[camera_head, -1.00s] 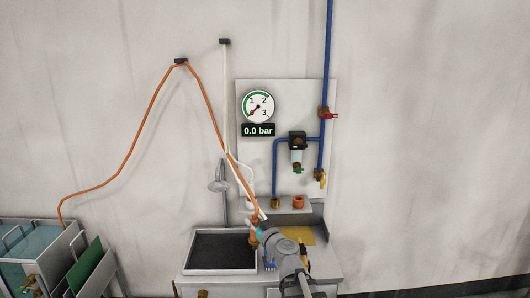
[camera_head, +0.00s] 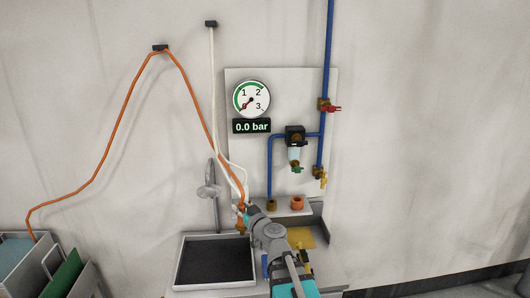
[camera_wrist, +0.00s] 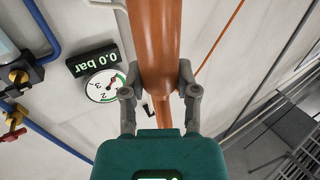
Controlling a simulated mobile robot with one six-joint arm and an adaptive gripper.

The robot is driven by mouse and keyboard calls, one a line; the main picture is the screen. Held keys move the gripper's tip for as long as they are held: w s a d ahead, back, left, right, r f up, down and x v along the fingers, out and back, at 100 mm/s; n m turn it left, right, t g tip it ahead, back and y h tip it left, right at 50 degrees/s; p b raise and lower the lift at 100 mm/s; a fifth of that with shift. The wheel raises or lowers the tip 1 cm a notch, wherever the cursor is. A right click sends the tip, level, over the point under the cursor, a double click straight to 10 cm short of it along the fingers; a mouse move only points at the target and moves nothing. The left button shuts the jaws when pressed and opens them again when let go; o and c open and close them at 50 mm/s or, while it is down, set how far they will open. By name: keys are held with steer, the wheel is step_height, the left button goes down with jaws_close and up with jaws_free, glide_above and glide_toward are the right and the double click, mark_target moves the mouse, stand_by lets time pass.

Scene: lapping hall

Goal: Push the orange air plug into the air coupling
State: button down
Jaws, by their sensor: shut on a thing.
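My gripper (camera_head: 245,211) is shut on the orange air plug (camera_head: 240,222), which also fills the top middle of the wrist view (camera_wrist: 154,45). The plug hangs roughly upright above the right edge of the sink, with a brass-coloured lower end. The orange hose (camera_head: 207,130) runs from it up to a wall hook. The brass air coupling (camera_head: 271,205) sits under the blue pipe on a ledge, to the right of the plug and apart from it. An orange socket-like piece (camera_head: 298,203) stands just right of the coupling.
A black-bottomed sink tray (camera_head: 214,262) lies below the plug. The gauge (camera_head: 251,99) reads 0.0 bar. A yellow plate (camera_head: 301,237) lies on the bench behind my arm.

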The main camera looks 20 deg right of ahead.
steer(key=shift+w+a, duration=0.2)
steer(key=shift+w, duration=0.05)
steer(key=shift+w+d+r, duration=0.2)
steer(key=shift+w+d, duration=0.1)
steer(key=shift+w, duration=0.1)
steer(key=w+d+r+m+h+p, duration=0.1)
steer(key=w+d+r+h+p, duration=0.1)
steer(key=w+d, duration=0.8)
steer(key=w+d+r+m+h+p, duration=0.2)
steer(key=w+d+r+p, duration=0.2)
steer(key=w+d, duration=0.6)
steer(key=shift+w+d+r+h+p, duration=0.3)
steer(key=shift+w+d+p, duration=0.15)
steer(key=shift+d, duration=0.2)
steer(key=shift+s, duration=0.1)
